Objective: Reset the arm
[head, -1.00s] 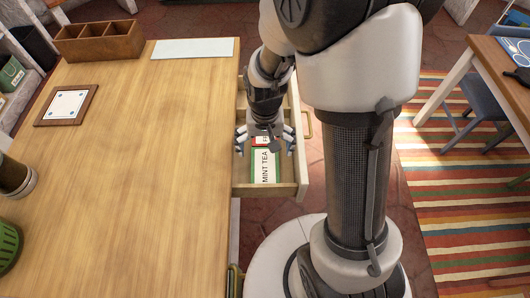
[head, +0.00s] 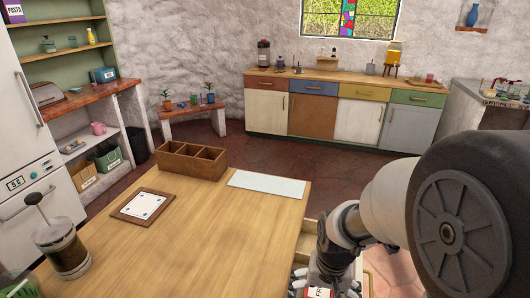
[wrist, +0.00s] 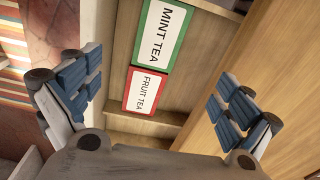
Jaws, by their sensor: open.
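My gripper (head: 325,285) is at the bottom edge of the head view, pointing down over the open drawer (head: 308,243) on the right side of the wooden table. In the wrist view my gripper (wrist: 155,92) has its blue-padded fingers wide apart, with nothing between them. Below it, inside the drawer (wrist: 205,65), lie a green-edged mint tea box (wrist: 165,35) and a red-edged fruit tea box (wrist: 146,90). They lie end to end. Part of the fruit tea box also shows in the head view (head: 319,293).
The table (head: 225,235) holds a wooden compartment box (head: 191,160), a pale board (head: 266,185), a framed tile (head: 143,205) and a French press (head: 63,245). A kitchen counter (head: 345,90) stands at the back. The table's middle is clear.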

